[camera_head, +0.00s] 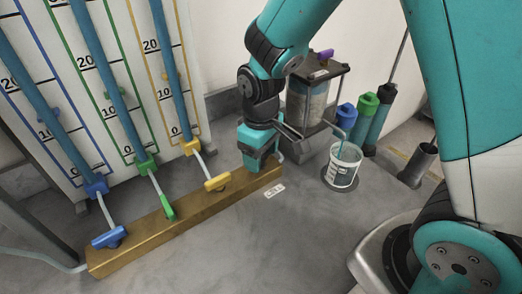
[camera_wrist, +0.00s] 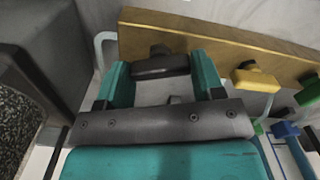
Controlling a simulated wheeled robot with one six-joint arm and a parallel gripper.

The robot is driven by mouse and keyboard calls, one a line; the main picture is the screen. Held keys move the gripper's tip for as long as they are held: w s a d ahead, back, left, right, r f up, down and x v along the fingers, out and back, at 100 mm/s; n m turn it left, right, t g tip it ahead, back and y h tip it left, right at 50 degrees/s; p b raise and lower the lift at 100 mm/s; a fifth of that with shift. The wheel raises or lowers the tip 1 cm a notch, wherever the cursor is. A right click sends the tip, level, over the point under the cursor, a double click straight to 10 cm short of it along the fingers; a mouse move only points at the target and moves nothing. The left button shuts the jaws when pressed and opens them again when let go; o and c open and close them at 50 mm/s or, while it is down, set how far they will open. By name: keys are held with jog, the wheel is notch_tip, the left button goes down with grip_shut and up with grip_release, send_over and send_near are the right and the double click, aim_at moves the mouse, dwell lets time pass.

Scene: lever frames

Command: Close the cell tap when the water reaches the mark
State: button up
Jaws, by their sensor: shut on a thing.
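My gripper (camera_head: 256,165) is down at the right end of a brass manifold bar (camera_head: 185,212). In the wrist view its two teal fingers stand either side of a dark grey tap handle (camera_wrist: 160,63) and are shut on it. The head view hides this handle behind the gripper.
Yellow (camera_head: 217,182), green (camera_head: 167,207) and blue (camera_head: 109,238) taps sit along the bar. Tilted tubes on a scale board (camera_head: 130,80) stand behind. Coloured capped cylinders (camera_head: 366,115) and a dark open cup (camera_head: 418,165) are right. The bench front is mostly clear.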

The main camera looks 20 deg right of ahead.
jog(key=shift+m+p, duration=0.5)
jog(key=shift+m, duration=1.6)
jog(key=o, duration=0.9)
jog(key=shift+r, duration=0.15)
notch_tip(320, 180, up, 17)
jog(key=shift+r, duration=0.1)
jog(key=s+a+n+y, duration=0.1)
jog(key=s, duration=0.4)
jog(key=s+a+n+y, duration=0.1)
jog(key=s+a+n, duration=0.1)
jog(key=s, duration=0.4)
jog(key=s+a+n+y, duration=0.1)
jog(key=s+n+y, duration=0.1)
jog(key=s, duration=0.4)
jog(key=shift+s+a+f, duration=0.15)
jog(key=shift+a+f, duration=0.05)
jog(key=shift+a, duration=0.15)
